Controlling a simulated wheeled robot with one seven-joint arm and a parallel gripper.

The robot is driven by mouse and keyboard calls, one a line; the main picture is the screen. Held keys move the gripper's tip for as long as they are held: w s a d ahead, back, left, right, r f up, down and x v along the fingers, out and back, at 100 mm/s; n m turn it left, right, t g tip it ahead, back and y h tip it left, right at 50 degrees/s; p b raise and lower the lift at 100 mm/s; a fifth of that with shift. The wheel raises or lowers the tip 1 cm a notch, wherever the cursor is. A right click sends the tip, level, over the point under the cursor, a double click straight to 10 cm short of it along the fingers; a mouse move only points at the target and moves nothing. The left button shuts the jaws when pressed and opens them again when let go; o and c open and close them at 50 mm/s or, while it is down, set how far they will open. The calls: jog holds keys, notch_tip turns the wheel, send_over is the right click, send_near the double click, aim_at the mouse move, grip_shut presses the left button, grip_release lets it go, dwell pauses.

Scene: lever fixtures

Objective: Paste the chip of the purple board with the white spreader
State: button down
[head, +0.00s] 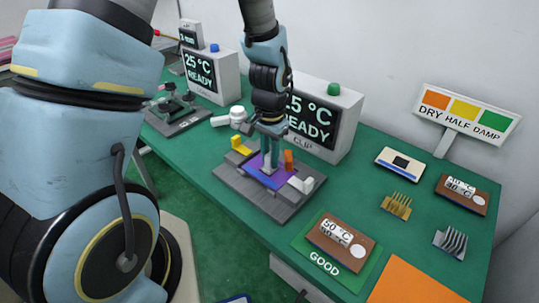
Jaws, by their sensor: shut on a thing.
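The purple board (256,165) lies on a dark grey fixture (232,180) on the green bench. My gripper (269,150) points down over the board, its teal fingers shut on a pale upright piece that looks like the white spreader (268,166). The spreader's lower end is at or just above the board's middle; I cannot tell whether it touches. The board's chip is not visible, as the gripper and spreader cover the middle. A yellow piece (240,146), an orange piece (289,160) and a white block (301,184) stand around the board on the fixture.
Display boxes (338,120) reading "25 °C READY" stand behind the fixture. Another fixture (175,114) is at the left. To the right are a brown device (340,240) on a green "GOOD" mat, a gold comb (397,205), a grey comb (450,241) and a "DRY HALF DAMP" sign (466,112).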

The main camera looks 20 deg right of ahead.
jog(key=shift+w+a, duration=0.5)
jog(key=shift+w, duration=0.25)
jog(key=shift+d, duration=0.15)
jog(key=shift+s+d, duration=0.6)
jog(key=shift+d, duration=0.15)
jog(key=shift+w+a+r+p, duration=0.1)
jog(key=shift+w+a+p, duration=0.3)
jog(key=shift+w, duration=0.45)
jog(key=shift+s, duration=0.15)
